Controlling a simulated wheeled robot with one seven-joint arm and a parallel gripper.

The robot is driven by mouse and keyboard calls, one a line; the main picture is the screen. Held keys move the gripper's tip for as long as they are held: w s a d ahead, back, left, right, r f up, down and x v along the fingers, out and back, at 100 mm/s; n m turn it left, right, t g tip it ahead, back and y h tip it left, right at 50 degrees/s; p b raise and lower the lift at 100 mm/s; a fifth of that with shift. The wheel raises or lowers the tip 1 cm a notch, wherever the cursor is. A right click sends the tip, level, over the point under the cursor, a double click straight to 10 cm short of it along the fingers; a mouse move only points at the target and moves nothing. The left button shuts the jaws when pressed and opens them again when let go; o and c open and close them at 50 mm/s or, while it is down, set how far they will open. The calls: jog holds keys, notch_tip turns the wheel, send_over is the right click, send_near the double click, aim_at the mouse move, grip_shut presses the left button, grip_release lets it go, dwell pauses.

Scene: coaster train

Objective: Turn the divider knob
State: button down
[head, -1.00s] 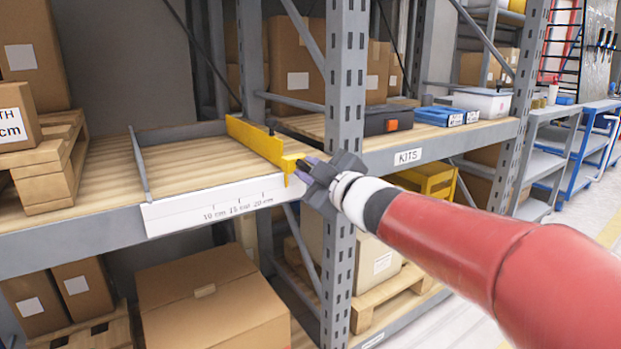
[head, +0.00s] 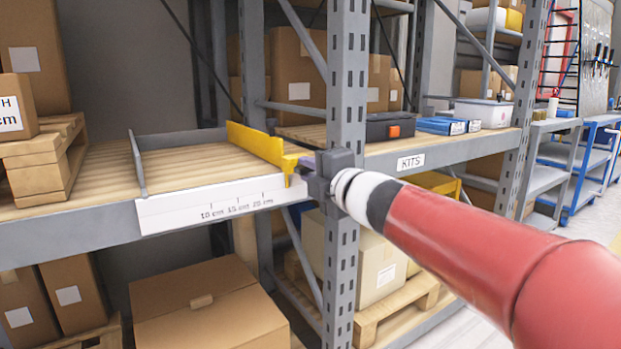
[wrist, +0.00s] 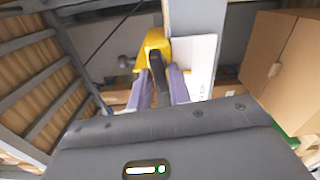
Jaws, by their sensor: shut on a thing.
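The yellow divider (head: 254,141) stands upright on the wooden shelf, at the right end of the white scale strip (head: 215,205), just right of its 20 cm mark. My gripper (head: 300,168) is at the divider's front end, by the shelf edge. In the wrist view the yellow divider (wrist: 155,44) lies straight ahead, and the dark divider knob (wrist: 157,76) sits between the two purple-grey fingers (wrist: 160,88). The fingers are shut on the knob. In the head view the knob is hidden by my gripper.
A grey upright post (head: 345,110) stands right beside my gripper. A grey side plate (head: 138,165) bounds the bay on the left. A pallet with boxes (head: 40,160) is farther left. A large carton (head: 205,310) sits below. The bay between the plates is empty.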

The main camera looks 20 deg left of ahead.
jog(key=shift+f+n+b, duration=0.2)
jog(key=shift+n+b, duration=0.25)
jog(key=shift+n, duration=0.75)
jog(key=c, duration=1.4)
grip_release()
jog(key=shift+r, duration=0.1)
jog(key=shift+c, duration=0.2)
jog(key=shift+d, duration=0.15)
jog(key=v, duration=0.7)
jog(key=shift+s+d, duration=0.2)
jog(key=shift+d, duration=0.05)
